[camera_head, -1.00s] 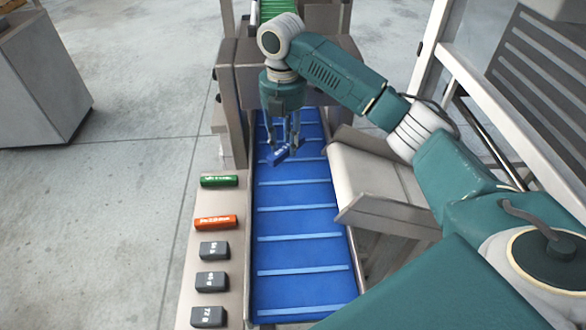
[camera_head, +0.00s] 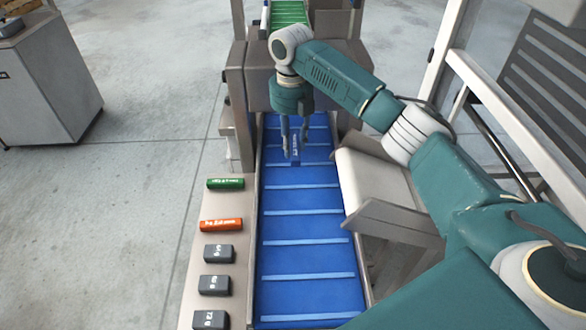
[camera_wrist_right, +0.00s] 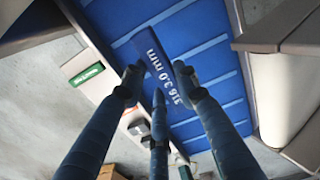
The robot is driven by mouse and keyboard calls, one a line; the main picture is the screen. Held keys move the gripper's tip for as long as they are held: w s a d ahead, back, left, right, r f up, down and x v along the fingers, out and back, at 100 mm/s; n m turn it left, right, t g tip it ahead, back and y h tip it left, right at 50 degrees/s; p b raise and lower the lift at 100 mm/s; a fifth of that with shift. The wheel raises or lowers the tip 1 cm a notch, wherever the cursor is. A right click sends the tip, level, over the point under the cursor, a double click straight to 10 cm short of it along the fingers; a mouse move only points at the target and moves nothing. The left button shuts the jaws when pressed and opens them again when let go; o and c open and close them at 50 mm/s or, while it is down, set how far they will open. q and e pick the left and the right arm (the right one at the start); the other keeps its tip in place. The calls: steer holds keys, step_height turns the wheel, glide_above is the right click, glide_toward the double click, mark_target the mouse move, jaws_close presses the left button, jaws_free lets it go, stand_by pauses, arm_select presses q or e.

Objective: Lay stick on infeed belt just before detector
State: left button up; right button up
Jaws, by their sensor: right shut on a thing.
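My right gripper (camera_head: 291,152) points down over the blue infeed belt (camera_head: 300,235), near the far end in front of the steel detector housing (camera_head: 257,88). It is shut on a blue stick (camera_head: 295,146) that lies roughly along the belt's length. In the right wrist view the stick (camera_wrist_right: 152,55) shows white print reading "316 2.0 mm", with the gripper fingers (camera_wrist_right: 160,88) around it. I cannot tell whether the stick touches the belt. My left gripper is not in view.
A ledge (camera_head: 190,310) left of the belt holds a green stick (camera_head: 226,183), an orange stick (camera_head: 221,225) and several dark weight blocks (camera_head: 214,285). A pale chute (camera_head: 378,188) borders the belt on the right. A green belt (camera_head: 288,14) shows beyond the housing. The near belt is clear.

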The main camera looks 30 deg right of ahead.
mark_target(292, 178)
step_height(292, 178, down, 11)
steer(key=shift+r+p, duration=0.15)
steer(key=shift+p, duration=0.2)
steer(key=o, duration=1.2)
step_height(292, 178, up, 12)
steer(key=shift+r+b, duration=0.1)
steer(key=shift+b, duration=0.35)
